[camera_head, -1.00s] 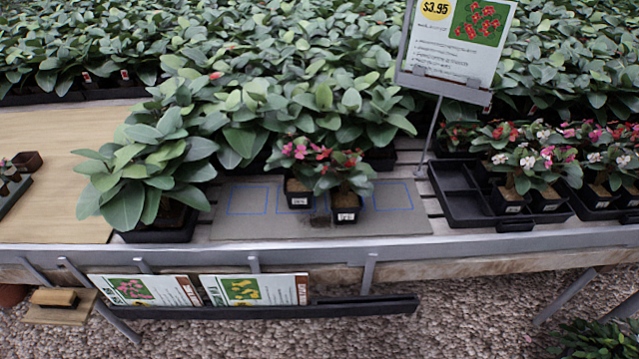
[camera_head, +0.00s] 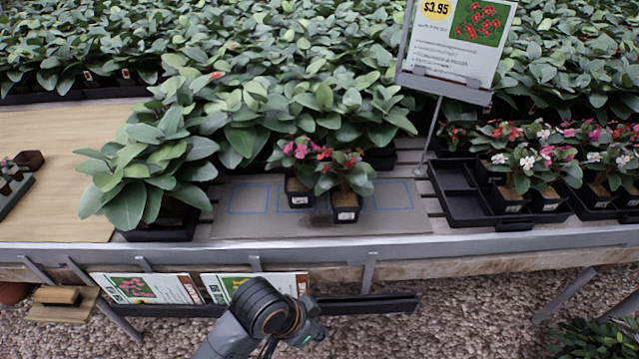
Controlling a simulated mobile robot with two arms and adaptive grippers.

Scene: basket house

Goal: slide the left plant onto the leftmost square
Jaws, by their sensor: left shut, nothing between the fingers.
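The left plant (camera_head: 299,191) is a small black pot with green leaves and pink flowers. It stands on the grey mat (camera_head: 235,226), right of the leftmost blue-outlined square (camera_head: 249,199), which is empty. The right plant (camera_head: 346,213), with red and pink flowers, stands close beside it, its leaves overlapping the left plant. The rightmost square (camera_head: 393,195) is empty. The pots and leaves hide part of the outlines between. My left gripper (camera_head: 311,331) shows small below the table's front edge, away from both plants; it is shut and empty. My right gripper is out of view.
A large leafy plant in a black tray (camera_head: 160,235) stands left of the mat. Dense foliage is behind. A black tray (camera_head: 468,208) and price sign (camera_head: 462,40) stand right. The table's front rail (camera_head: 330,247) and hanging cards (camera_head: 150,289) lie near my arm.

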